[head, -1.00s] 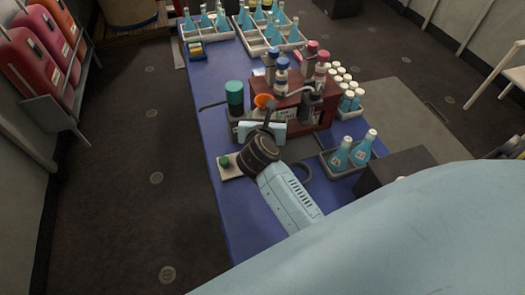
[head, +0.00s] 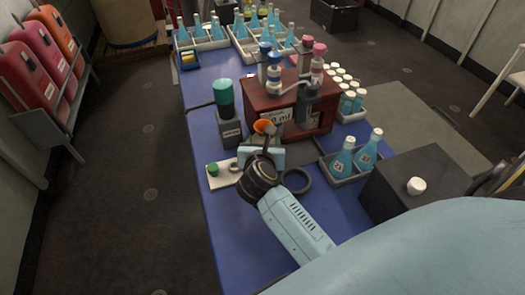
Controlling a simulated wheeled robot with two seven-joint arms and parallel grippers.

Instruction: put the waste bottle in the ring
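An orange funnel-like top (head: 262,126) shows just beyond my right gripper (head: 264,147) in the head view. I take it as the top of the waste bottle; the bottle's body is mostly hidden behind the gripper. The gripper seems shut on it, though the fingertips are partly hidden. A dark ring (head: 308,187) lies on the blue table, just right of and nearer than the gripper. The bottle is beside the ring, not in it. My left gripper is not in view.
A dark red dispenser box (head: 272,96) with bottles stands behind the gripper. A green-capped bottle (head: 224,98) is left of it, and a small tray with two blue bottles (head: 343,157) is right. A black box (head: 410,180) stands further right. The blue table (head: 226,222) is clear at front left.

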